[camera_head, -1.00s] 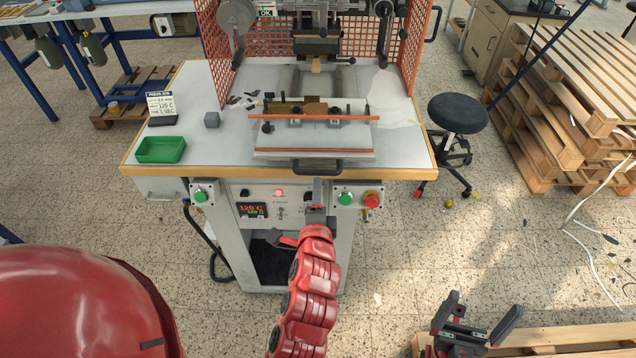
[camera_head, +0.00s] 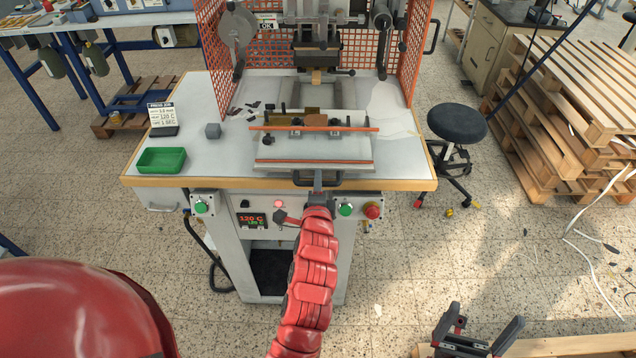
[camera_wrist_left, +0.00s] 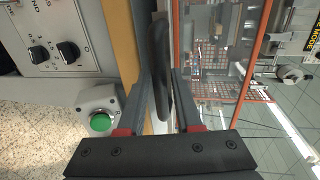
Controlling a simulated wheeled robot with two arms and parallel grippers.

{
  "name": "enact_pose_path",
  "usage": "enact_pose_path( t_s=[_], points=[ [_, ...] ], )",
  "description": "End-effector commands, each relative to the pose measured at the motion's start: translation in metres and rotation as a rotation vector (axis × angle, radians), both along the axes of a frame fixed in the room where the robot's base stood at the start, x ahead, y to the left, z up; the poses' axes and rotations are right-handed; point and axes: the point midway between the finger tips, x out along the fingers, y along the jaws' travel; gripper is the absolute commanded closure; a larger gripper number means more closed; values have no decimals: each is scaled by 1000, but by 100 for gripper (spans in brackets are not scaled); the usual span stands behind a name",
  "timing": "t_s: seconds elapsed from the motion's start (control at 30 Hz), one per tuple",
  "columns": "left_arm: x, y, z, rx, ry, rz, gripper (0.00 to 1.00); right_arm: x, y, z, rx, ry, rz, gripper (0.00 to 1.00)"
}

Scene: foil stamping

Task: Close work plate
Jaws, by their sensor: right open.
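The work plate (camera_head: 350,152), a pale sliding plate with an orange-edged fixture, sits pulled forward at the press table's front edge. Its dark handle (camera_head: 350,178) juts out over that edge. My left gripper (camera_head: 318,180) is at the handle's middle. In the left wrist view the handle bar (camera_wrist_left: 159,60) lies between the two fingers of my left gripper (camera_wrist_left: 160,85). The fingers are close on both sides; whether they grip it is unclear. My right gripper (camera_head: 482,325) is open and empty at the lower right, away from the table.
The press head (camera_head: 318,50) stands behind the plate between orange mesh guards (camera_head: 222,60). A green tray (camera_head: 161,160), a grey cube (camera_head: 212,130) and a sign (camera_head: 162,117) stand at left on the table. Green buttons (camera_head: 345,209) and a red button (camera_head: 372,210) sit below the front edge.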

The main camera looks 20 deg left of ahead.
Motion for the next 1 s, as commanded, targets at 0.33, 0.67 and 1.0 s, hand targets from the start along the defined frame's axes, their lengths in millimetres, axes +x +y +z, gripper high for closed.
enact_pose_path(
  t_s=[0.33, 0.67, 1.0],
  points=[
    [0, 0, 0, 0, 0, 0, 100, 0, 0, 0, 0, 0, 0, 0],
    [0, 0, 0, 0, 1, 0, 100, 0, 0, 0, 0, 0, 0, 0],
    [0, 0, -1, -1, 1, -1, 100, 0, 0, 0, 0, 0, 0, 0]
  ],
)
